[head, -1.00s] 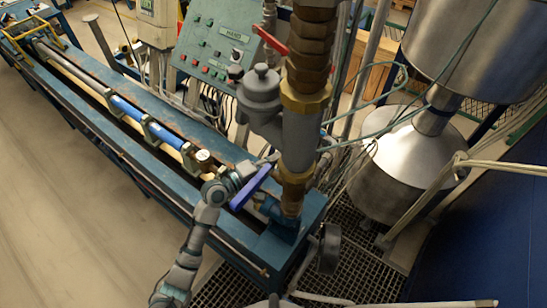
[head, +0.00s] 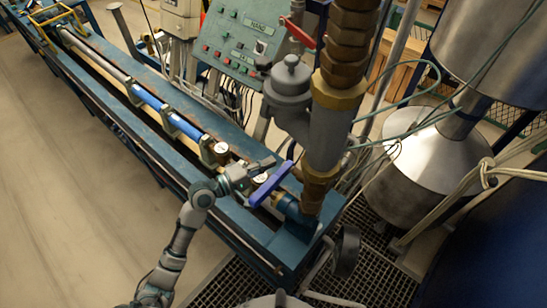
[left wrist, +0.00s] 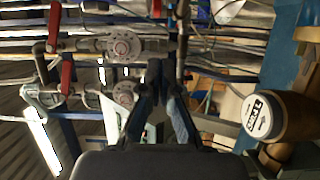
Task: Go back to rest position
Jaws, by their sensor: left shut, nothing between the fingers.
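My left arm comes in from the lower left in the head view. Its gripper (head: 266,163) is shut and empty, over the near end of the blue bench, just left of the blue lever handle (head: 271,185). A small gap shows between gripper and handle in that view. In the left wrist view the dark fingers (left wrist: 168,112) are close together with nothing between them. A brass-coloured meter with a white face (left wrist: 262,117) is to their right. My right gripper is in neither view.
A thick vertical pipe with brass fittings (head: 327,125) stands right of the gripper. The bench (head: 112,118) runs to the upper left with a blue tube (head: 160,112) along it. A green control panel (head: 238,45) is behind. Open floor (head: 70,210) lies left.

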